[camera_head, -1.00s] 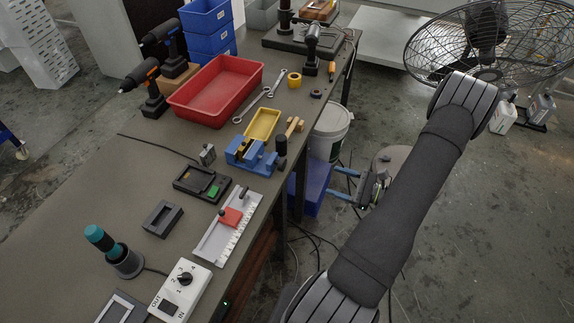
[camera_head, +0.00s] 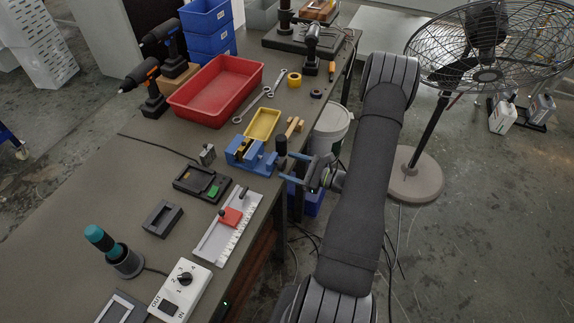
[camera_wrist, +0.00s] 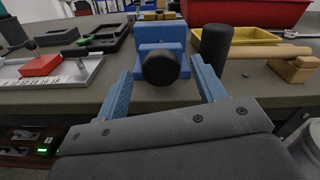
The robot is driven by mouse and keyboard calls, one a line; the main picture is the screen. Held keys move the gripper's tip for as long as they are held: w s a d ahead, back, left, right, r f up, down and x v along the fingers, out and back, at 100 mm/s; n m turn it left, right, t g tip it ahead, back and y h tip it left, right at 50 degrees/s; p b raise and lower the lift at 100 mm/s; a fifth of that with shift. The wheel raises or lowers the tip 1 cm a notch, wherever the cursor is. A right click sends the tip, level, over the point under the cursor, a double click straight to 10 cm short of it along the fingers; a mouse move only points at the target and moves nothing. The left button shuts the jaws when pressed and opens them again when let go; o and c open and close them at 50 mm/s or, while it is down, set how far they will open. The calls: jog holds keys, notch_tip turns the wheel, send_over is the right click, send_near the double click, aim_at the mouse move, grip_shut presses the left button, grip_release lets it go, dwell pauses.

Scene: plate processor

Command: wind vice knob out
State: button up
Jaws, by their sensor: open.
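The blue vice (camera_head: 245,153) stands at the right edge of the bench, and in the wrist view its blue body (camera_wrist: 160,34) is straight ahead. Its round black knob (camera_wrist: 161,68) faces me and shows between my fingers. My gripper (camera_head: 285,166) is open, with one blue finger on each side of the knob in the picture. In the wrist view the fingertips (camera_wrist: 161,72) are apart and nothing is held. I cannot tell whether the fingers reach level with the knob. A black upright cylinder (camera_wrist: 215,46) stands just right of the vice, close to the right finger.
A yellow tray (camera_head: 262,124) and a wooden piece (camera_head: 294,126) lie behind the vice. A white slide fixture with a red block (camera_head: 231,216) lies nearer on the bench. A red bin (camera_head: 216,90) is farther back. A fan (camera_head: 487,75) stands on the floor at right.

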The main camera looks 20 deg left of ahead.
jog(key=shift+a, duration=0.85)
jog(key=c, duration=0.9)
jog(key=shift+n, duration=0.7)
jog(key=o, duration=0.9)
